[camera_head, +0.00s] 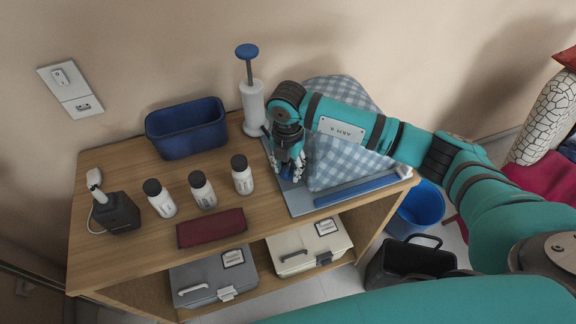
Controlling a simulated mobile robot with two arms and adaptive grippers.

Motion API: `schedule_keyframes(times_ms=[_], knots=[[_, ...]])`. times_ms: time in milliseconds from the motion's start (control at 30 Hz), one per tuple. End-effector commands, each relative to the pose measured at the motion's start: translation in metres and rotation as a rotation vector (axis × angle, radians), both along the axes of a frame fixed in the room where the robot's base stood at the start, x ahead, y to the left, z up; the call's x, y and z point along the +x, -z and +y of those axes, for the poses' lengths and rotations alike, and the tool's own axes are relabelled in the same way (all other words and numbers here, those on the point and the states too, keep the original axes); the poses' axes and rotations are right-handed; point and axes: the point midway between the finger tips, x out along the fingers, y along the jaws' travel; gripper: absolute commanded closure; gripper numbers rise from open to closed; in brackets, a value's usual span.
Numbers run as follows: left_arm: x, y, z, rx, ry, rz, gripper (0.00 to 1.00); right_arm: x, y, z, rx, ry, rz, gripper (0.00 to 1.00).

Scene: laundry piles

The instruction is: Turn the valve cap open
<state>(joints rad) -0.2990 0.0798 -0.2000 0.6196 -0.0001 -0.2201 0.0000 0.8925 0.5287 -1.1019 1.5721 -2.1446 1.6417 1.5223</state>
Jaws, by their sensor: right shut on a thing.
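A bag with blue-and-white checkered cloth (345,161) lies on the right part of the wooden table, on a grey-blue flat sheet with a blue bar (356,189) along its front edge. My right gripper (290,173) points down at the left side of the cloth. It is shut on a small dark blue piece (286,172), which looks like the valve cap. The fingers hide most of the cap, so I cannot tell how far it is turned. My left gripper is not in view.
A white hand pump (253,108) with a blue handle stands behind my gripper. A blue bin (187,128), several white bottles (202,190), a dark red cloth (211,228) and a black device (117,213) occupy the table (130,262). Cases sit on the shelf below.

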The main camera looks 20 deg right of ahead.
Motion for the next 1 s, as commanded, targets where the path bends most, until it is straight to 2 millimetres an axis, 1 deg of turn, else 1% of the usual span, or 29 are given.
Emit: schedule_keyframes(times_ms=[100, 300, 767, 800, 933, 967, 1000], knots=[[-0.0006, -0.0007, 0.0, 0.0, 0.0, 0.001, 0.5, 0.0005, -0.001, 0.0004, 0.0, 0.053, -0.001, 0.96], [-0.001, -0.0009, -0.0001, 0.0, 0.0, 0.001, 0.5, 0.0008, -0.001, 0.0005, 0.0, 0.105, -0.001, 0.96], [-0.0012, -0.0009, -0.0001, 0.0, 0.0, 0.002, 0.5, 0.001, -0.001, 0.0007, 0.001, 0.121, -0.002, 0.96], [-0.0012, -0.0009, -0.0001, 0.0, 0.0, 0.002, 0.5, 0.001, -0.0011, 0.0007, 0.001, 0.121, -0.002, 0.63], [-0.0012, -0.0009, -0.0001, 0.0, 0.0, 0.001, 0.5, 0.0009, -0.0009, 0.0007, 0.001, 0.12, -0.002, 0.46], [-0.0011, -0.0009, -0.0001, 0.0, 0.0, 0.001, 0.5, 0.0009, -0.0008, 0.0007, 0.001, 0.12, -0.002, 0.42], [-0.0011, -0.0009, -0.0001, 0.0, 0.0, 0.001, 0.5, 0.0008, -0.0007, 0.0007, 0.001, 0.12, -0.002, 0.42]])
